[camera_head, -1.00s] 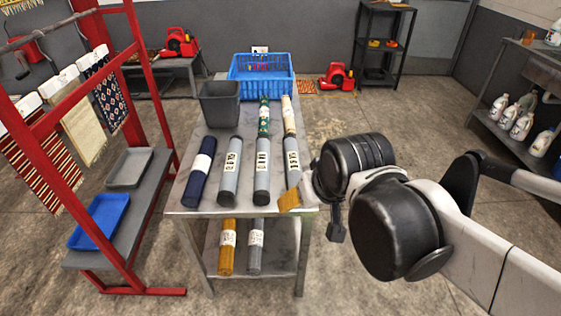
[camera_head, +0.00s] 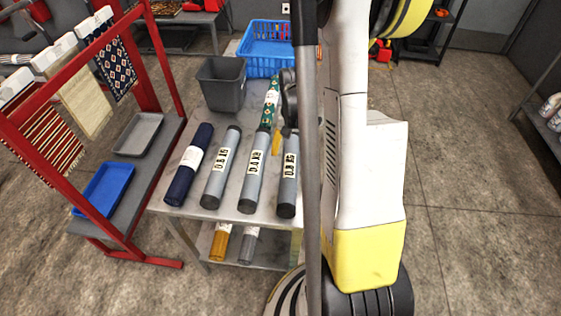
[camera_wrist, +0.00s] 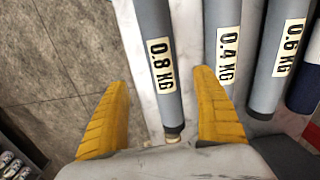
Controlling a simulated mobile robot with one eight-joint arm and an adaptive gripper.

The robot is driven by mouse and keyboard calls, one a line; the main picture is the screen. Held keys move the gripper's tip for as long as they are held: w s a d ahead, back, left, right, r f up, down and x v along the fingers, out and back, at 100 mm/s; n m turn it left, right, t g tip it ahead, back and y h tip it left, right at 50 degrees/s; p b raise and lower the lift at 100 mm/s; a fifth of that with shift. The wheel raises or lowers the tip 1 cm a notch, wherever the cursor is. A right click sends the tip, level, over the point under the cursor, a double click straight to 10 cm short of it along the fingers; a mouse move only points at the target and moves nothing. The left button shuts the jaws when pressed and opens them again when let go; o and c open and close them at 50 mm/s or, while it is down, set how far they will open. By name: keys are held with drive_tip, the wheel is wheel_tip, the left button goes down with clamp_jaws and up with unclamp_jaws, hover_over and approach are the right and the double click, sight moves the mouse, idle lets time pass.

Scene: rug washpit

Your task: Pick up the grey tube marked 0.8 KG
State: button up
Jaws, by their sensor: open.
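The grey tube marked 0.8 KG (camera_wrist: 159,62) lies between my two yellow fingers in the wrist view, its black end cap towards my palm. In the head view it is the rightmost grey tube (camera_head: 288,178) on the metal table, close beside my arm. My gripper (camera_wrist: 160,115) is open and empty, its fingers on either side of the tube in the picture; how far above it they are, I cannot tell. In the head view my arm hides most of the gripper; a yellow finger shows beyond the tube's far end.
Beside it lie the grey tubes marked 0.4 KG (camera_wrist: 224,42) and 0.6 KG (camera_wrist: 285,45) and a navy roll (camera_head: 190,165). A green patterned roll (camera_head: 269,103), a grey bin (camera_head: 222,84) and a blue crate (camera_head: 266,62) are behind. A red rack (camera_head: 75,75) stands left.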

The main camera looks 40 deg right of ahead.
sight(291, 165)
wheel_tip(291, 165, down, 4)
drive_tip(key=shift+a+f+b, duration=0.1)
drive_tip(key=shift+f+b, duration=0.15)
drive_tip(key=shift+b, duration=0.55)
wheel_tip(291, 165, down, 5)
drive_tip(key=b, duration=0.3)
drive_tip(key=shift+w+a+f, duration=0.15)
drive_tip(key=shift+f, duration=0.05)
drive_tip(key=shift+r, duration=0.1)
drive_tip(key=c, duration=1.6)
